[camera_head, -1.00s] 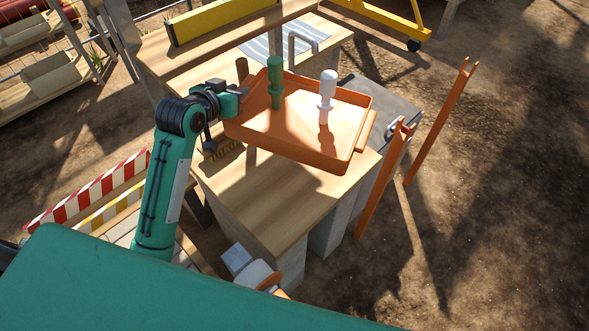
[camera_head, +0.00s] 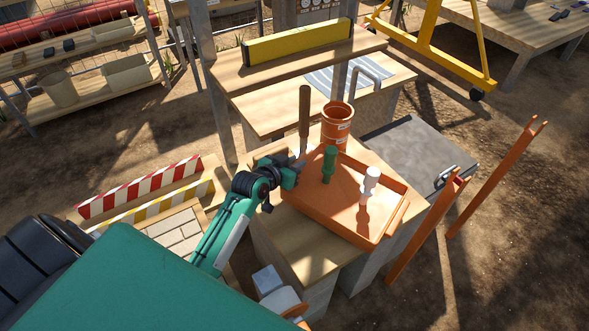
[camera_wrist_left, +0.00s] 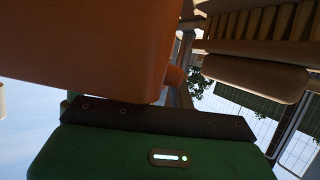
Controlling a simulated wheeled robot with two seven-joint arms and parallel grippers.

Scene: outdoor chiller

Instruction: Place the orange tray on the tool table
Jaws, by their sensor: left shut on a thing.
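The orange tray (camera_head: 318,205) is over the wood-topped table (camera_head: 305,255); I cannot tell whether it rests on the top or hangs just above it. A green-handled tool (camera_head: 329,165) and a white-handled tool (camera_head: 369,184) stand upright in it. My left gripper (camera_head: 294,170) is shut on the tray's left end. In the left wrist view the tray's orange wall (camera_wrist_left: 90,45) fills the upper left, against the gripper's dark edge. My right gripper is not in view.
An orange bucket (camera_head: 337,125) and a brown wooden handle (camera_head: 304,112) stand behind the tray. A grey-topped surface (camera_head: 405,150) lies to the right. Orange posts (camera_head: 425,230) rise at the right front. Striped barriers (camera_head: 140,188) are at left.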

